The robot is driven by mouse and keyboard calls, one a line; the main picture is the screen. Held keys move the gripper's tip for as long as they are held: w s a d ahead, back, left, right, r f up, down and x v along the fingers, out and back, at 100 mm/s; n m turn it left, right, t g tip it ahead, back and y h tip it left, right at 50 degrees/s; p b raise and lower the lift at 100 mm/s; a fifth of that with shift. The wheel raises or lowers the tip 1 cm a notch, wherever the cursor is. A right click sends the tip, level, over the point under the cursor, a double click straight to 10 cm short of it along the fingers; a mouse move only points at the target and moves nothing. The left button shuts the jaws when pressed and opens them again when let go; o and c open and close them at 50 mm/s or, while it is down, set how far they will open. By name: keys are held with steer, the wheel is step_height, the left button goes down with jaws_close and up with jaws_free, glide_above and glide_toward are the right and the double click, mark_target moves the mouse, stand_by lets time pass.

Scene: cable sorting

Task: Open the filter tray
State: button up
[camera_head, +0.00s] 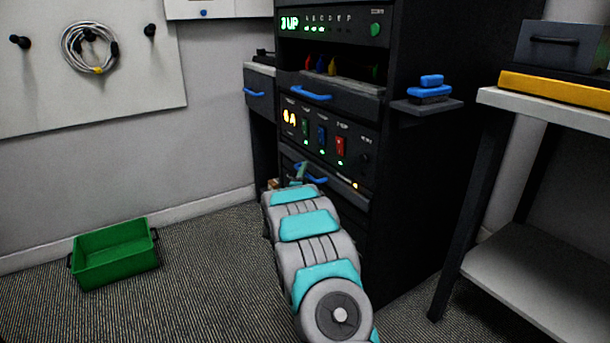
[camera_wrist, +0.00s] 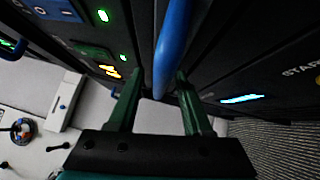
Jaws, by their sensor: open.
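A dark drawer front low in the black rack (camera_head: 345,188) carries a blue handle (camera_head: 318,181). I take it for the filter tray, though I cannot read its label. The front looks flush with the rack. My gripper (camera_head: 301,171) is at this handle, partly hidden by my arm. In the wrist view the blue handle (camera_wrist: 173,45) runs between the two green fingers of my gripper (camera_wrist: 157,84). The fingers are open, one on each side of the bar. I cannot tell whether either touches it.
A higher drawer with a blue handle (camera_head: 310,93) sits above a panel of coloured switches (camera_head: 322,137). A green bin (camera_head: 113,254) stands on the floor at left. A white-topped table (camera_head: 545,108) stands at right.

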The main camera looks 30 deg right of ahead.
jaws_close()
steer(key=shift+f, duration=0.1)
stand_by(1.2)
